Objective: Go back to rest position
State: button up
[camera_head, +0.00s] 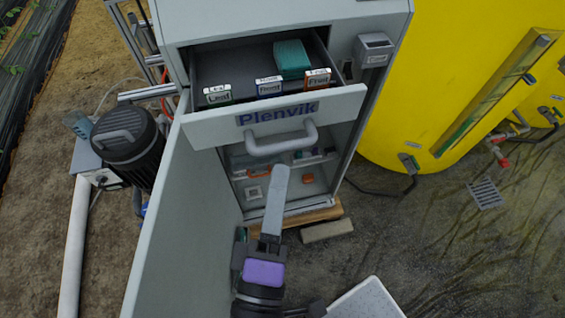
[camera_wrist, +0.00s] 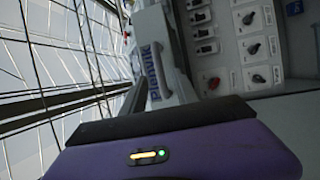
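My gripper (camera_head: 268,243) is low in the middle of the head view, in front of the open cabinet and below its drawer. Its purple body fills the bottom of the wrist view, with a dark bar across its front edge. A pale grey bar (camera_head: 277,196) stands up in line with it in the head view; I cannot tell whether it is held. The fingertips do not show clearly. The drawer (camera_head: 205,128) is pulled out, and its grey handle (camera_head: 281,143) is apart from my gripper. The drawer front also shows in the wrist view (camera_wrist: 152,72).
The open cabinet door (camera_head: 190,225) stands left of my gripper. A black pump (camera_head: 128,145) is at left, a yellow tank (camera_head: 440,70) at right. A white-topped surface (camera_head: 367,302) is at lower right.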

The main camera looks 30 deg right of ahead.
jog(key=shift+s+a, duration=0.25)
jog(key=shift+s, duration=0.05)
dwell(0.4)
jog(key=w+a+f+n+t+y, duration=0.2)
jog(key=w+a+f+n+y, duration=0.35)
jog(key=a+y, duration=0.45)
jog(key=s+f+g+y, duration=0.2)
jog(key=s+f+y, duration=0.1)
jog(key=f+y, duration=0.35)
jog(key=s+d+r+m+h, duration=0.2)
jog(key=s+d+m+h, duration=0.1)
jog(key=s+d+m, duration=1.1)
jog(key=s+d, duration=0.3)
jog(key=d, duration=0.2)
jog(key=shift+d+r, duration=0.2)
jog(key=shift+d, duration=0.1)
